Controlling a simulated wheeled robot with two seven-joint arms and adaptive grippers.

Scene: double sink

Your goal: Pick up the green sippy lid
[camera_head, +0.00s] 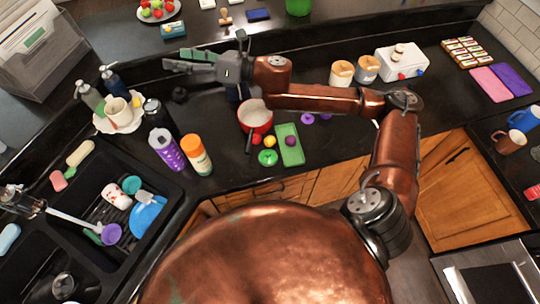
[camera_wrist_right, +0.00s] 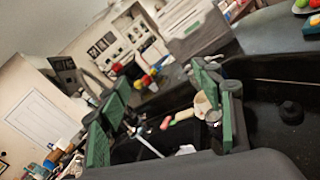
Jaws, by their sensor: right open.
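A small round green lid (camera_head: 268,157), which looks like the green sippy lid, lies on the dark counter below the red pot and left of the green cutting board. My right gripper (camera_head: 190,61) is open and empty above the back of the counter, pointing left, well up and left of the lid. In the right wrist view its two green-padded fingers (camera_wrist_right: 160,108) stand wide apart with nothing between them. The lid does not show in that view. My left gripper is not in view.
A red pot (camera_head: 255,118) with a dark handle stands near the lid. A green cutting board (camera_head: 290,145) holds a purple item. Yellow and red round items lie above the lid. Purple and orange bottles (camera_head: 195,156) stand to the left, beside the sink (camera_head: 170,190).

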